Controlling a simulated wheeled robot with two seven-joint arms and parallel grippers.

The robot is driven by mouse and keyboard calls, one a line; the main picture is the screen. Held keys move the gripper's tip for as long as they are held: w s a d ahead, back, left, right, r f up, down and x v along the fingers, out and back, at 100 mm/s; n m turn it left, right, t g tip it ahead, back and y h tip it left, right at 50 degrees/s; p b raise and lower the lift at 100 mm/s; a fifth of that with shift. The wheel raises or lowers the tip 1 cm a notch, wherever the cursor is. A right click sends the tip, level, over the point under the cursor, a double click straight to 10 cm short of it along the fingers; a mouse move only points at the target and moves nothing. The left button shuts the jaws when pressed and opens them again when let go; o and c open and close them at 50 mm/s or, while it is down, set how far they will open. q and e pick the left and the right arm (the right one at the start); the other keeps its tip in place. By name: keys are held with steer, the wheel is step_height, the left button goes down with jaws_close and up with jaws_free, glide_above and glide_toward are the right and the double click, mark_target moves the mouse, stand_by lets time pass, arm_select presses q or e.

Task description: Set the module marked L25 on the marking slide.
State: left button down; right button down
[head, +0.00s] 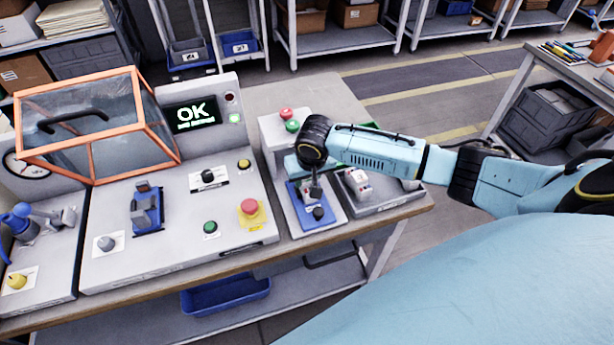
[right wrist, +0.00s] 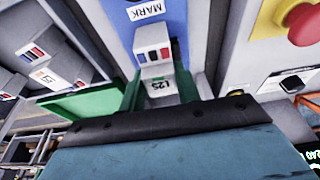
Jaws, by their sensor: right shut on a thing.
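The module marked L25 (right wrist: 157,88) is a pale block with red and blue patches at one end. In the right wrist view it sits between the fingers of my right gripper (right wrist: 163,90), which is shut on it. In the head view the right gripper (head: 315,188) is over the blue marking slide (head: 297,196), and the wrist mostly hides the module. The slide's blue plate with a MARK label (right wrist: 146,12) shows just beyond the module in the right wrist view. I cannot tell whether the module touches the slide. My left gripper is not in view.
A grey holder with another pale module (head: 357,181) stands right of the slide. An orange-framed clear cover (head: 95,125) stands open at the left. A dark knob (head: 318,213) is at the slide's front.

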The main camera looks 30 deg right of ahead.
steer(key=shift+w+r+p, duration=0.1)
steer(key=shift+w+p, duration=0.05)
steer(key=shift+p, duration=0.35)
stand_by(0.3)
steer(key=c, duration=1.4)
jaws_free()
steer(key=o, duration=0.5)
steer(key=p+v, duration=0.1)
steer(key=v, duration=1.2)
steer(key=shift+r+p, duration=0.1)
steer(key=shift+p, duration=0.25)
